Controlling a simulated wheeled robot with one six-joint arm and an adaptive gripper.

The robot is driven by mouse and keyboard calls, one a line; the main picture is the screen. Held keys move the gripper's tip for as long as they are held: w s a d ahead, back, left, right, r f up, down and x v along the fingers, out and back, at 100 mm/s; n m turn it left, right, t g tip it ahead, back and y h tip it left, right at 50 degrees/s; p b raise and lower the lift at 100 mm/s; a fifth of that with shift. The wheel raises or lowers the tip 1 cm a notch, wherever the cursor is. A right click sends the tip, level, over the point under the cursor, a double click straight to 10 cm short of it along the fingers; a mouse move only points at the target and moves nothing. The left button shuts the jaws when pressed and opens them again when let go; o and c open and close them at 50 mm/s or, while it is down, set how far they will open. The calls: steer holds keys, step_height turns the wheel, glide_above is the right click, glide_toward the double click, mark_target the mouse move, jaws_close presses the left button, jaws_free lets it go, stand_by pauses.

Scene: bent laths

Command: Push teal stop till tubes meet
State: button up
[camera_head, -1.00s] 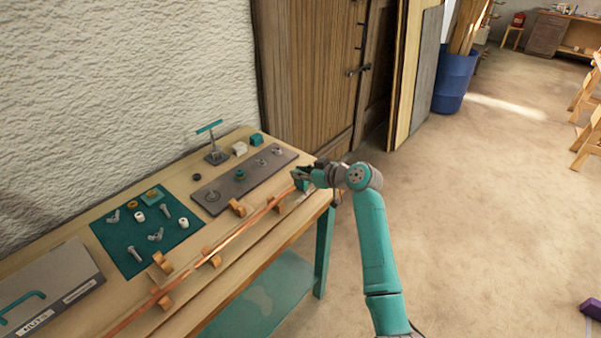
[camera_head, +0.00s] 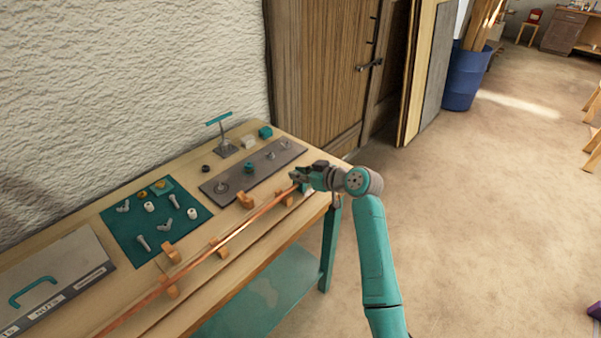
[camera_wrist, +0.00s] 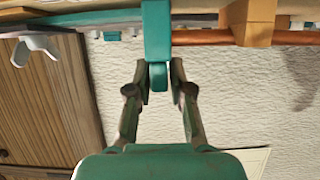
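The copper tubes (camera_head: 237,232) lie in a line along the front of the bench in wooden cradles (camera_head: 217,246). A gap between tubes cannot be made out. The teal stop (camera_wrist: 157,30) stands at the tube line's right end in the head view. In the wrist view it is an upright teal block with a small rounded tab (camera_wrist: 158,77) toward me, and a copper tube (camera_wrist: 203,37) reaches its right side. My gripper (camera_head: 293,178) is at this end. In the wrist view its fingers (camera_wrist: 159,68) are apart, one on each side of the tab, with narrow gaps.
A grey plate (camera_head: 232,183) with several fittings lies behind the tubes. A teal mat (camera_head: 119,228) with loose hardware and a grey case (camera_head: 60,275) are to the left. A teal-handled T-shaped tool (camera_head: 222,138) stands at the back. A wooden cradle (camera_wrist: 252,30) is close beside the stop.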

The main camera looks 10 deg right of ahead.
steer(key=shift+o, duration=0.7)
steer(key=v, duration=1.2)
steer(key=shift+d+f, duration=0.1)
